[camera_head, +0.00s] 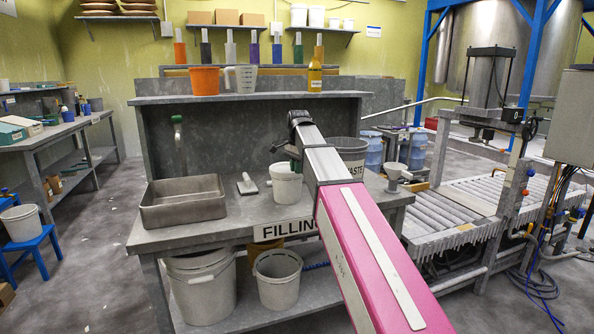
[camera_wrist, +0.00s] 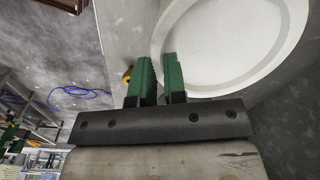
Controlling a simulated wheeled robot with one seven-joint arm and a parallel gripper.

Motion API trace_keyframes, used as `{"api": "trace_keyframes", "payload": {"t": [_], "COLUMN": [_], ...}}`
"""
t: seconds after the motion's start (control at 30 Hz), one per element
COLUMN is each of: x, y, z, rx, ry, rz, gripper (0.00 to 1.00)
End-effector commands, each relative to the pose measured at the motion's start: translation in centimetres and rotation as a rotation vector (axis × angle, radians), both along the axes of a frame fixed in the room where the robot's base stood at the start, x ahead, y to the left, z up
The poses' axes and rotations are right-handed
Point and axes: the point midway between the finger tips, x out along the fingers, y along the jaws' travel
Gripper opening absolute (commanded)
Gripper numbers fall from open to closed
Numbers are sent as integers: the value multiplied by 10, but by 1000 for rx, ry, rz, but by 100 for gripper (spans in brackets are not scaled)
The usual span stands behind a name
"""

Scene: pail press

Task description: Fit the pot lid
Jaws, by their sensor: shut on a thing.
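The white pot (camera_head: 286,190) stands upright on the grey filling bench, left of my arm. My gripper (camera_head: 287,152) is at the top of the pot, partly hidden by my arm's end. In the wrist view, the green fingers of my gripper (camera_wrist: 159,72) have the edge of a round white lid (camera_wrist: 232,45) between them. The lid's broad face, with a ring near its rim, fills the upper right and is cut off by the frame. I cannot tell whether the lid touches the pot.
A metal tray (camera_head: 183,203) and a scraper (camera_head: 247,184) lie on the bench (camera_head: 215,228) to the left. A grey waste bin (camera_head: 349,150) stands behind my arm. An orange pail (camera_head: 204,81) and a jug (camera_head: 241,79) stand on the shelf above. A roller conveyor (camera_head: 470,205) is at right.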

Motion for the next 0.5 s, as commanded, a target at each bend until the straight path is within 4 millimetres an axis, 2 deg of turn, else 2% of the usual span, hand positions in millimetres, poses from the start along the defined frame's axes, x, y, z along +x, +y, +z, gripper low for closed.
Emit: {"api": "trace_keyframes", "payload": {"t": [0.5], "x": [0], "y": [0], "z": [11], "rx": [0], "ry": [1], "rz": [0], "gripper": [0]}}
